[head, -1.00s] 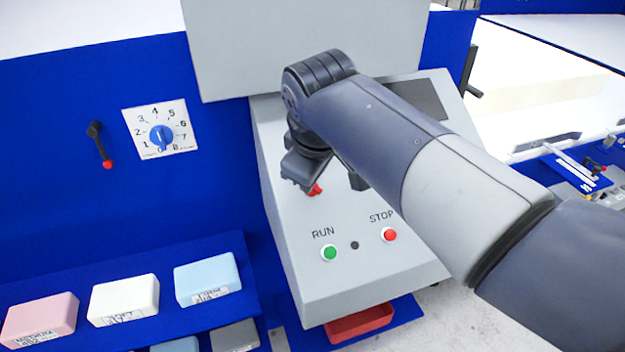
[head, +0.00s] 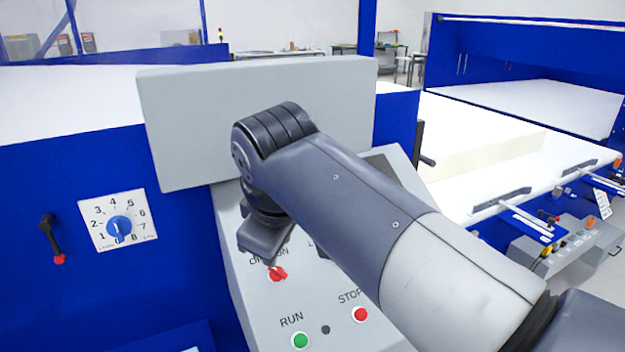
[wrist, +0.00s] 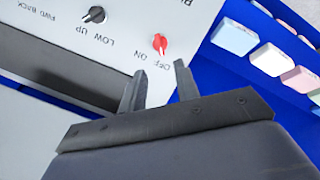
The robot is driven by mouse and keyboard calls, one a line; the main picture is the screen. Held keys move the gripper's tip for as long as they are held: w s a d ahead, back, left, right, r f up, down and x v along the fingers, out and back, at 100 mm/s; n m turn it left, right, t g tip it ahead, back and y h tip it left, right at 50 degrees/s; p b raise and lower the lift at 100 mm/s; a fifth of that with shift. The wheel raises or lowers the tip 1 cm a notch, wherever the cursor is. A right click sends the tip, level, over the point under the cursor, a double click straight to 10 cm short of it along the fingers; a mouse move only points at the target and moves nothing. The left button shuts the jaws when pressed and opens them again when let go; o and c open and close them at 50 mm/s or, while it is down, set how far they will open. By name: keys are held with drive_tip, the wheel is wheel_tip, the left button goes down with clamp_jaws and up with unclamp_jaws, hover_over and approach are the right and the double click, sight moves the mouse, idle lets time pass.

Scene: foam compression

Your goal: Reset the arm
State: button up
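My gripper (head: 292,250) hangs over the upper part of the grey control panel (head: 250,310), above the red OFF/ON switch (head: 278,273). In the wrist view, its two fingers (wrist: 160,88) stand apart with nothing between them. The red switch also shows there (wrist: 160,43), just beyond the fingertips and apart from them. My bent arm crosses the head view from lower right and hides part of the panel.
The green RUN button (head: 300,340) and red STOP button (head: 361,314) are below the switch. A numbered dial (head: 119,229) and black lever (head: 51,236) are at left. The wrist view shows a black knob (wrist: 95,15) and several foam blocks (wrist: 235,38).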

sight(277, 270)
drive_tip(key=x, duration=0.9)
drive_tip(key=shift+w+f, duration=0.2)
drive_tip(key=shift+f, duration=0.15)
drive_tip(key=shift+r, duration=0.1)
